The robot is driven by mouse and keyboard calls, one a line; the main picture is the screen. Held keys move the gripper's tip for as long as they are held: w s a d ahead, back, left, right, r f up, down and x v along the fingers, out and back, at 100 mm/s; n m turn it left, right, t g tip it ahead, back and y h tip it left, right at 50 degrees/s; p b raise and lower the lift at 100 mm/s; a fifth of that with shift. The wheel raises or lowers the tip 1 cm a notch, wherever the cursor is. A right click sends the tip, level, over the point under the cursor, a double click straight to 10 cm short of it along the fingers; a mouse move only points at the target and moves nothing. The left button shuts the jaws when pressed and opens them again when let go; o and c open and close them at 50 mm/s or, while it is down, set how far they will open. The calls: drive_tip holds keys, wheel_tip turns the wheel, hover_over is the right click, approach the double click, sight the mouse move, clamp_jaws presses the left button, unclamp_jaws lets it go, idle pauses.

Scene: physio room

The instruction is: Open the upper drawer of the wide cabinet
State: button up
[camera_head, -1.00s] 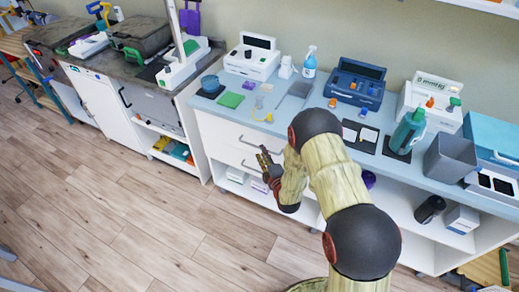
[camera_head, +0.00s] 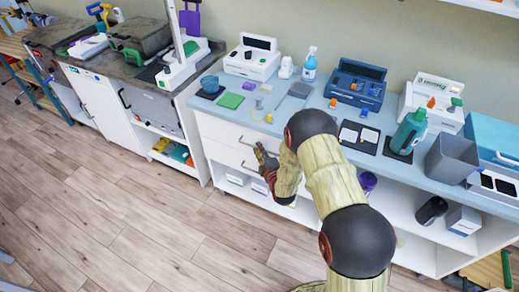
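The wide cabinet is white with a pale blue top (camera_head: 287,118) and has two drawers at its left end. The upper drawer (camera_head: 216,130) looks closed, its front level with the cabinet face. Its grey bar handle (camera_head: 247,142) shows just left of my gripper. The lower drawer (camera_head: 222,154) is below it, also closed, with a similar handle partly beside my gripper. My gripper (camera_head: 259,149) is in front of the drawers, at about the height of the upper handle. The fingers are small and dark here; I cannot tell whether they are open or touch the handle.
Open shelves with boxes lie below and to the right of the drawers. The wooden floor (camera_head: 130,200) in front is clear.

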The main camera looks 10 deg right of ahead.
clamp_jaws()
drive_tip(key=shift+s, duration=0.1)
idle(0.4)
